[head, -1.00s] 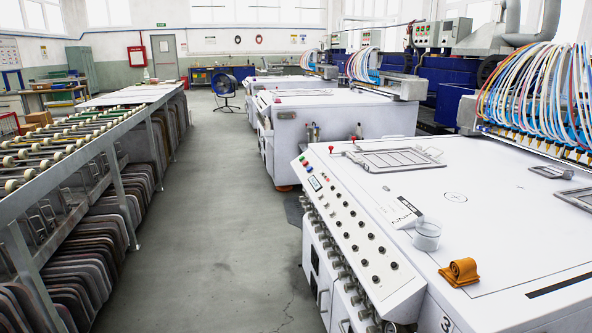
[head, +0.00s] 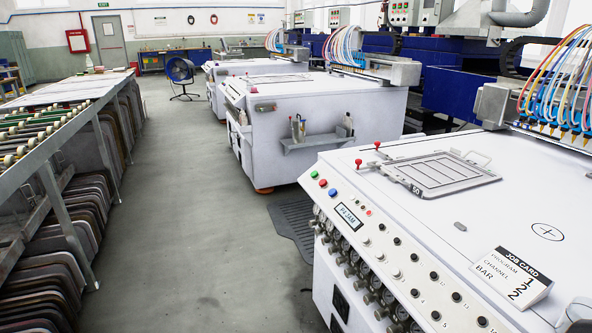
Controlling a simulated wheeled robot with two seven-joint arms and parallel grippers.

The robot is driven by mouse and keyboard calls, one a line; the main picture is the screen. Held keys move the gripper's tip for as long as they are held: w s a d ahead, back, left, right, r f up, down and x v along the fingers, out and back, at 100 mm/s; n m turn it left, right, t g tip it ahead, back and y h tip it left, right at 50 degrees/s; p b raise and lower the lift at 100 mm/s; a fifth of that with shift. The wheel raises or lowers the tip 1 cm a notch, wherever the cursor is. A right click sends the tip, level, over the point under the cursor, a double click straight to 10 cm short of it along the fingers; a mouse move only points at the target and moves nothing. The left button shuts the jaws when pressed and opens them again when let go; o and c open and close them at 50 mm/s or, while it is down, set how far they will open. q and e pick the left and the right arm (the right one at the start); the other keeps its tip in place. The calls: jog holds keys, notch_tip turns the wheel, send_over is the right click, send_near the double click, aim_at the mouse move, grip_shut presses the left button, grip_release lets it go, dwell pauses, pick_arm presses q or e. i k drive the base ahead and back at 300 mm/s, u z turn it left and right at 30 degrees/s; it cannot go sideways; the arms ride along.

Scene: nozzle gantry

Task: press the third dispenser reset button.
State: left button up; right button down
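The nearest white machine fills the lower right of the head view. Its sloped front panel (head: 346,230) carries a small display (head: 348,215) that reads "P3 JAM". A green button (head: 314,174), a red button (head: 323,182) and a blue button (head: 332,192) sit at the panel's far end. Rows of small dark buttons (head: 414,257) run along the panel toward me. Their labels are too small to read, so I cannot tell which is the third reset button. Neither of my grippers is in view.
A job card (head: 512,274) on the machine top reads program 1, channel 2, bar 2. A metal frame (head: 440,172) lies behind it. Regulators (head: 375,290) project below the panel. A clear aisle (head: 195,225) runs left, beside a roller rack (head: 50,170).

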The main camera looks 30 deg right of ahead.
aim_at(332, 191)
jog(key=i, duration=2.85)
jog(key=z, duration=2.9)
